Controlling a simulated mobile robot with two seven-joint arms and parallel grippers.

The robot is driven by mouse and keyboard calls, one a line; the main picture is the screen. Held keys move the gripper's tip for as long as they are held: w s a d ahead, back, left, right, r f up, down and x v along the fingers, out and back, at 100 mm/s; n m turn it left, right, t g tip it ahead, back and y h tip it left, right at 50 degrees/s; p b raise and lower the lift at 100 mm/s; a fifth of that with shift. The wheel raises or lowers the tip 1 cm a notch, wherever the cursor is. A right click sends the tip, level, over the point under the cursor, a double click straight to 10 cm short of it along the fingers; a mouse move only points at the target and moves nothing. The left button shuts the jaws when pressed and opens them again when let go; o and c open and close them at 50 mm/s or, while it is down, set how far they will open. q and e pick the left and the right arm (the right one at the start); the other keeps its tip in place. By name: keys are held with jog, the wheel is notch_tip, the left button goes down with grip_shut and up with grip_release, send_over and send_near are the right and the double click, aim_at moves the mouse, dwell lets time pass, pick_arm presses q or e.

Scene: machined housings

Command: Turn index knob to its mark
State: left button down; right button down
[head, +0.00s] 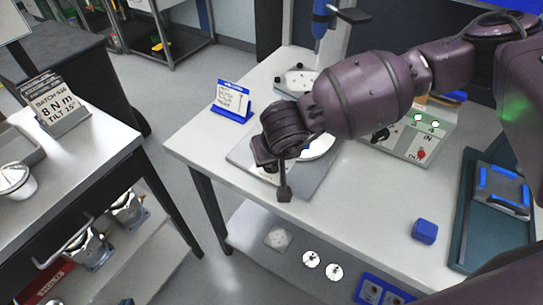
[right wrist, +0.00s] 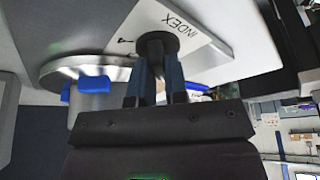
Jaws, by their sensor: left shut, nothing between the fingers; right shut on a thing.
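The index knob (right wrist: 157,42) is a dark round knob on a white plate (right wrist: 215,42) lettered INDEX in the right wrist view. A small black mark shows on the plate beside it. My right gripper (right wrist: 154,78) is shut on the knob, one finger on each side of its grip.
A silver round part (right wrist: 85,68) with blue tabs is close beside the knob. On the table are a blue-framed sign (head: 232,100), a control box (head: 405,146) with green lights and a red button, and a blue block (head: 424,231).

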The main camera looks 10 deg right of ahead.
jog(key=shift+n+y+b, duration=0.35)
jog(key=shift+n+y, duration=0.25)
jog(key=shift+n, duration=1)
jog(key=c, duration=1.1)
grip_release()
jog(key=shift+c, duration=0.2)
jog(key=shift+r, duration=0.1)
jog(key=p+v, duration=0.1)
jog(key=v, duration=0.9)
jog(key=shift+r, duration=0.35)
jog(key=shift+d+g, duration=0.1)
jog(key=shift+g, duration=0.2)
